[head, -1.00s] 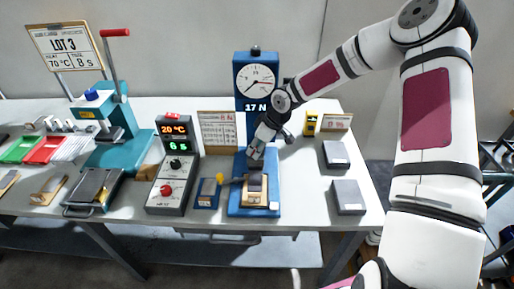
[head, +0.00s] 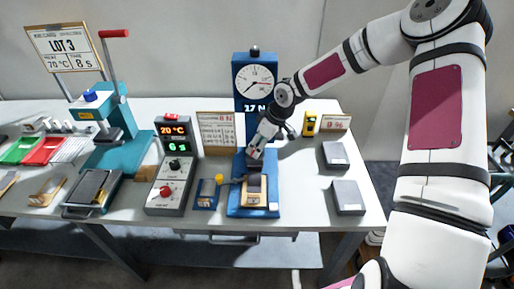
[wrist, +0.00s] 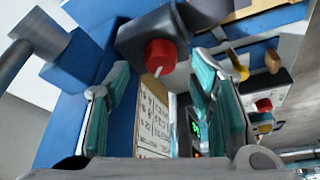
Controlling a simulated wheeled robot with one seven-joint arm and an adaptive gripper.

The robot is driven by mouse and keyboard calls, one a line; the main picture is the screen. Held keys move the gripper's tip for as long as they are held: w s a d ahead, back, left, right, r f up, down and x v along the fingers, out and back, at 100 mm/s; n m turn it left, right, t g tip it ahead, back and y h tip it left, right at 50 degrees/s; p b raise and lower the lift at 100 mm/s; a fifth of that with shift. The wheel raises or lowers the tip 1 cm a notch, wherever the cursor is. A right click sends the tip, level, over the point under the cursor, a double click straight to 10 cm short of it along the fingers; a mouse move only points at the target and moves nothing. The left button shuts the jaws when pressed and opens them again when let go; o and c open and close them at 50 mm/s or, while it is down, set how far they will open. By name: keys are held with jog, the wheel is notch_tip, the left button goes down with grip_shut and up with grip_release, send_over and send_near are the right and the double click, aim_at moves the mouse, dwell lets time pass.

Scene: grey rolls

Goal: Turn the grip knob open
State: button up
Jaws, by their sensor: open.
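The grip knob (wrist: 160,55) is red with a white pointer line and sits on a dark grey block (wrist: 133,36) in the wrist view. My gripper (wrist: 161,68) is open, with one teal-padded finger on each side of the knob and a gap to each. I cannot tell if the fingertips reach past its face. In the head view, my gripper (head: 256,152) is at the blue tester (head: 243,128), below its round gauge (head: 255,79). The knob is hidden there. A pale holder with a dark strip (head: 255,199) lies on the tester's base.
A grey control box (head: 165,200) with red and black knobs stands left of the tester. A small blue block (head: 206,201) with a yellow ball is between them. Two dark boxes (head: 348,198) lie to the right. A teal press (head: 120,150) stands at far left.

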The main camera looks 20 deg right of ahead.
jog(key=v, duration=0.9)
jog(key=shift+s+r, duration=0.2)
jog(key=shift+r, duration=0.15)
jog(key=s+a+r+m+h, duration=0.1)
jog(key=s+r+m, duration=0.2)
jog(key=s+r, duration=0.4)
jog(key=s+a+r+m+t+h, duration=0.1)
jog(key=s+r+m, duration=0.2)
jog(key=s+r, duration=0.4)
jog(key=s+a+r+m+t+h, duration=0.1)
jog(key=s+r+m, duration=0.2)
jog(key=s, duration=1.5)
jog(key=shift+r, duration=2.35)
jog(key=shift+a, duration=0.1)
